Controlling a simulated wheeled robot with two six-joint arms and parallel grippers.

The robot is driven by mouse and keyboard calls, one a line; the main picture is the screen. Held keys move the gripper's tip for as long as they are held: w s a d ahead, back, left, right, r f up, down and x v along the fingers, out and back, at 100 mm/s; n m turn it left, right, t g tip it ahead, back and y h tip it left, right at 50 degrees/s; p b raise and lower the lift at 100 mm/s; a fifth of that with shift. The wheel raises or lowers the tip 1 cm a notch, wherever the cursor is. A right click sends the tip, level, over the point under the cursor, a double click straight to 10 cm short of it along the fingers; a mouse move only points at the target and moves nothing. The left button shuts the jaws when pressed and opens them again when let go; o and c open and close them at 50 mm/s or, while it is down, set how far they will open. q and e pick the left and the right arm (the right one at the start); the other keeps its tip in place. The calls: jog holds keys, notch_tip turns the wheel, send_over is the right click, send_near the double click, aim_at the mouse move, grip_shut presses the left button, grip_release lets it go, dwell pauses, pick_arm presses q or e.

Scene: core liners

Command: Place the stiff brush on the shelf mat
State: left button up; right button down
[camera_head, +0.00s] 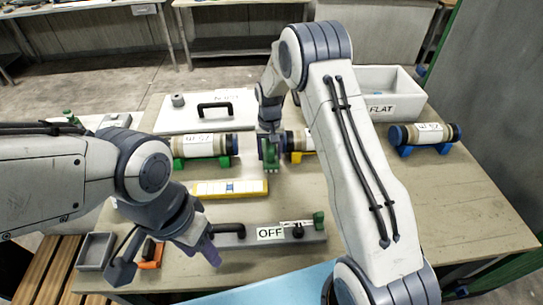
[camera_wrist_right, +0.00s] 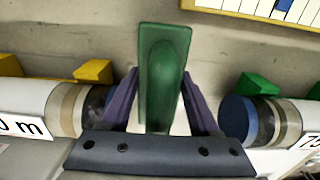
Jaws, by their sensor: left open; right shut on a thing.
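The stiff brush appears to be the green block with a raised ridge (camera_wrist_right: 164,65), held between the purple fingers of my right gripper (camera_wrist_right: 160,92). In the head view the green brush (camera_head: 269,152) hangs under my right gripper (camera_head: 268,136), over the middle of the table between two core liners. Whether it touches the table is unclear. My left gripper (camera_head: 165,262) is open and empty near the table's front left. A light blue flat surface (camera_head: 275,288) at the bottom edge may be the shelf mat; it is partly cut off and covered by my right arm.
Core liners lie on green (camera_head: 178,163), yellow and blue (camera_head: 405,151) cradles. A yellow-edged board (camera_head: 230,188) and a grey OFF box (camera_head: 315,233) lie nearer. A white FLAT bin (camera_head: 408,85) and white lid (camera_head: 170,122) stand behind. A grey tray (camera_head: 85,252) is front left.

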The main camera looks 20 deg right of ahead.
jog(key=shift+f, duration=1.25)
jog(key=shift+f, duration=0.15)
jog(key=shift+c, duration=0.6)
grip_release()
